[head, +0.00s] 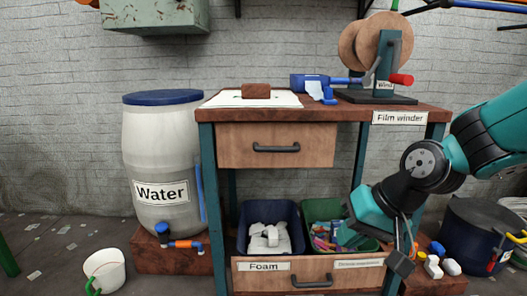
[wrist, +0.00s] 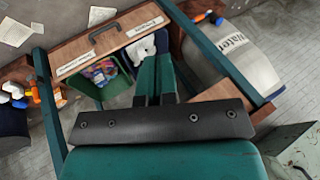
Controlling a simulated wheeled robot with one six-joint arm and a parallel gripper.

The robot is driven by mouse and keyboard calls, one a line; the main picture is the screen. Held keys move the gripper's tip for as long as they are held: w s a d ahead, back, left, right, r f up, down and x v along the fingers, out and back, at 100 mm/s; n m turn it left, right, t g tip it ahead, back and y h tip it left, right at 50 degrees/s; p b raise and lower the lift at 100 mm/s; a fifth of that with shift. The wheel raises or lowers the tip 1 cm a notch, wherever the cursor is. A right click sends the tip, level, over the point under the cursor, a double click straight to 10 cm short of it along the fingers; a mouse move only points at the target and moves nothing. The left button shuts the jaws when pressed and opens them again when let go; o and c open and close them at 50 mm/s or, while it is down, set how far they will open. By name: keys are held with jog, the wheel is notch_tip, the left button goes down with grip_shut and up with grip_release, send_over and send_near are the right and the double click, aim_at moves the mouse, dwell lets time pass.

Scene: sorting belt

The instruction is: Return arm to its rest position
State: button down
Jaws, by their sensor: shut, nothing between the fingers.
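My gripper (head: 347,235) shows in the head view at the end of my teal and black arm, in front of the lower right part of the bench. It points down and left, near the green bin (head: 322,212). In the wrist view my gripper (wrist: 156,62) has its two teal fingers together, with nothing between them. The fingertips are close to the bins in that picture; whether they touch anything cannot be told.
The wooden bench (head: 215,150) holds the film winder (head: 378,60) and a blue tool (head: 315,84). A blue bin (head: 268,212) with white foam stands beside the green bin.

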jog(key=s+r+n+g+h+p, duration=0.1)
jog(key=s+r+n+g, duration=0.15)
jog(key=s, duration=0.65)
jog(key=s+r+n+g+h, duration=0.1)
jog(key=s+r+n, duration=0.25)
jog(key=s, duration=0.55)
notch_tip(320, 180, up, 38)
jog(key=p, duration=3.8)
jog(key=shift+f, duration=0.2)
jog(key=shift+w, duration=0.1)
